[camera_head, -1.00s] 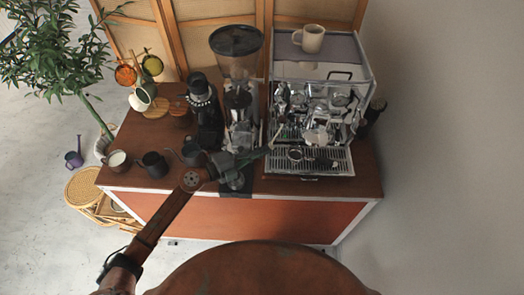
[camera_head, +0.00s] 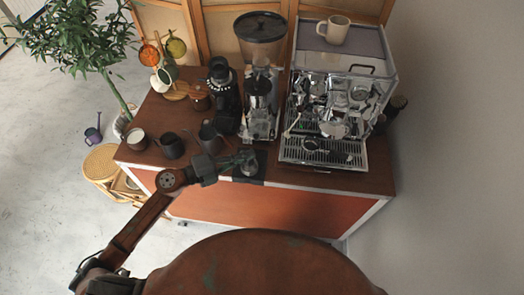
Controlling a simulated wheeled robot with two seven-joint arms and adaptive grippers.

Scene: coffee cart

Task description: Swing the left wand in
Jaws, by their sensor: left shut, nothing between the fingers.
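The espresso machine (camera_head: 377,66) stands at the right of the cart, chrome, with a drip tray (camera_head: 322,152) at its front. A thin wand (camera_head: 292,126) shows at the left of its front; its exact angle is hard to tell among the reflections. My left gripper (camera_head: 248,158) is shut and empty. It is over the front part of the counter, left of the drip tray and in front of the grinder, apart from the wand. My right gripper is not in view.
The grinder (camera_head: 261,28) stands left of the machine. A dark kettle (camera_head: 210,136), a dark pitcher (camera_head: 171,146) and a cup (camera_head: 137,139) stand on the counter's left. A beige mug (camera_head: 334,29) sits on the machine. The counter's front right (camera_head: 370,180) is clear.

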